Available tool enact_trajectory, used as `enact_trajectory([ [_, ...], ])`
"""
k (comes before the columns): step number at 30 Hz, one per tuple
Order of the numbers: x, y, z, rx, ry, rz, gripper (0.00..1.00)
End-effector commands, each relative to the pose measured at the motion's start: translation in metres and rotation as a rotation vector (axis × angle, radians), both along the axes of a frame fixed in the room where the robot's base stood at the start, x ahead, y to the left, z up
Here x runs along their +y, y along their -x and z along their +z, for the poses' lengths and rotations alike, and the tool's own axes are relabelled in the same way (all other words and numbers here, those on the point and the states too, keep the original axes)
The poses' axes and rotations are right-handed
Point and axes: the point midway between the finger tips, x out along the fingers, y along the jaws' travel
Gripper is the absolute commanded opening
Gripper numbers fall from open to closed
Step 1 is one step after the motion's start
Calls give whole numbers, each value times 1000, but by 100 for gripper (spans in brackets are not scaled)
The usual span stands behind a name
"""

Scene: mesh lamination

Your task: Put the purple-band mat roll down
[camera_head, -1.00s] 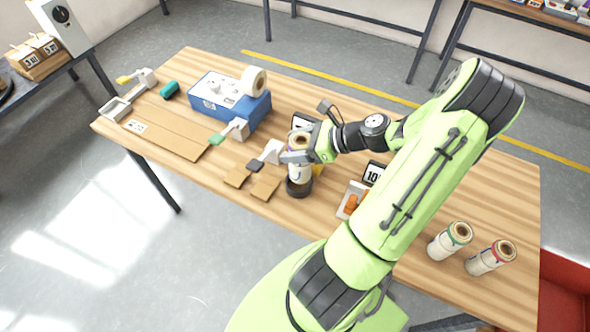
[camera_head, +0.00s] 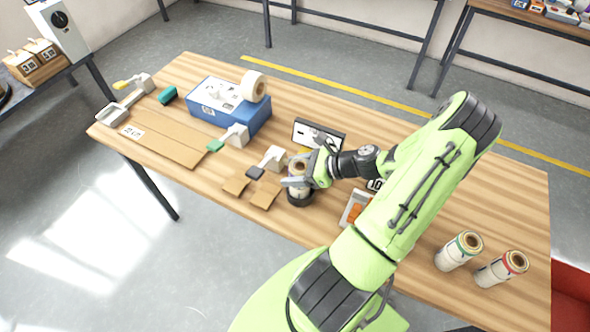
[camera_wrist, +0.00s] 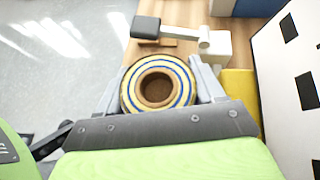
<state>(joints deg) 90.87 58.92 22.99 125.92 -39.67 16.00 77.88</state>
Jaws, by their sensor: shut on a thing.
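The purple-band mat roll (camera_head: 298,168) is a pale upright cylinder with a brown core. The wrist view shows its top end (camera_wrist: 158,66) with yellow and blue-purple rings around the hollow core. My gripper (camera_head: 297,174) is shut on the roll, one finger on each side. The roll's lower end is at a round black stand (camera_head: 300,199) near the table's front edge. I cannot tell whether the roll bears fully on the stand, as its lower end is partly hidden.
A green-band roll (camera_head: 458,250) and a red-band roll (camera_head: 502,269) stand at the table's right end. A white-topped black panel (camera_head: 318,134) stands behind my gripper. A white dispenser (camera_head: 274,158) and brown pieces lie left of the stand. A blue box (camera_head: 230,105) is farther back.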

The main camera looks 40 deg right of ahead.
Motion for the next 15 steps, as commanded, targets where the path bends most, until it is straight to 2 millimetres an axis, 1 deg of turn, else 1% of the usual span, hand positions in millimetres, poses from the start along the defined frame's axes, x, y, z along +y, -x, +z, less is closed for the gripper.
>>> enact_trajectory([
  [1,0,0,-1,0,-1,0,70],
  [3,0,0,-1,0,0,0,78],
  [10,0,0,0,0,0,0,78],
  [12,0,0,3,-1,1,0,78],
  [14,-5,6,7,1,2,-3,78],
  [15,-9,12,10,2,3,-5,78],
])
